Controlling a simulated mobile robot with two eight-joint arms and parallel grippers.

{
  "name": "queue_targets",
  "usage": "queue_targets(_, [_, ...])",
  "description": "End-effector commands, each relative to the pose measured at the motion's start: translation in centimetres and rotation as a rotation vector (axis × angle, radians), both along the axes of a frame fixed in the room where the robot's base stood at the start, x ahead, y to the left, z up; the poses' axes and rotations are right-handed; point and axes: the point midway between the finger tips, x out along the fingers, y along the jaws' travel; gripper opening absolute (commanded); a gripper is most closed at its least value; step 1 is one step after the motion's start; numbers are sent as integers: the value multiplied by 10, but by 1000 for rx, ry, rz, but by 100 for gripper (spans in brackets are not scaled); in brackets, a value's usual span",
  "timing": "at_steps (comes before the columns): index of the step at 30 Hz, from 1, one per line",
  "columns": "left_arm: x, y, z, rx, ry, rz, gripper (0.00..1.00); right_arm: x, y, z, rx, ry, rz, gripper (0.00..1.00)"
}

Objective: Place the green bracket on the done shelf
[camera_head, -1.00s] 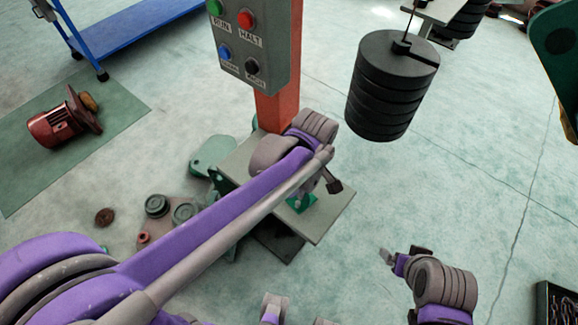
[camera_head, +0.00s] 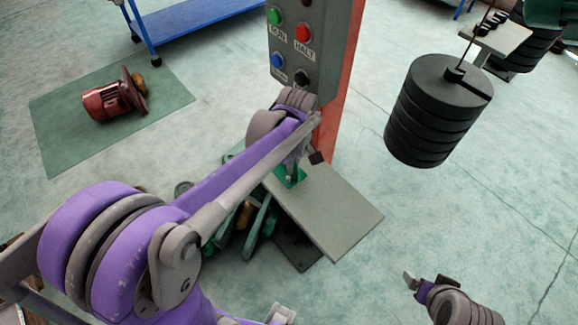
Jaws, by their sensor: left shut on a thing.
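The green bracket (camera_head: 291,178) shows just under my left wrist, at the left end of a flat grey shelf plate (camera_head: 335,212) by the orange post. My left gripper (camera_head: 294,168) is shut on the bracket; its fingers are mostly hidden by my own wrist. The bracket is over or against the plate; I cannot tell whether it touches. No label shows on the plate, so I cannot tell if it is the done shelf. My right gripper (camera_head: 410,280) is low at the right, away from the plate, and its jaw opening is unclear.
A control box (camera_head: 308,45) with coloured buttons is on the orange post (camera_head: 342,100) behind my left wrist. Black stacked weights (camera_head: 435,115) hang at the right. Green parts (camera_head: 258,222) are below the plate's left side. A red motor (camera_head: 112,100) lies on a green mat.

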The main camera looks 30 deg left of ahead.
Motion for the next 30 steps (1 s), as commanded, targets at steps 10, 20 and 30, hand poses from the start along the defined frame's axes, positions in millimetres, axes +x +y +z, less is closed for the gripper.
queue_targets(10, [7,16,-23,-1,0,-2,0,1,0,2,0,-1,0,88])
queue_targets(20, [6,16,-35,0,0,-1,0,1,0,2,0,-1,0,88])
queue_targets(30, [6,16,-39,0,0,-1,31,0,0,-1,0,1,0,88])
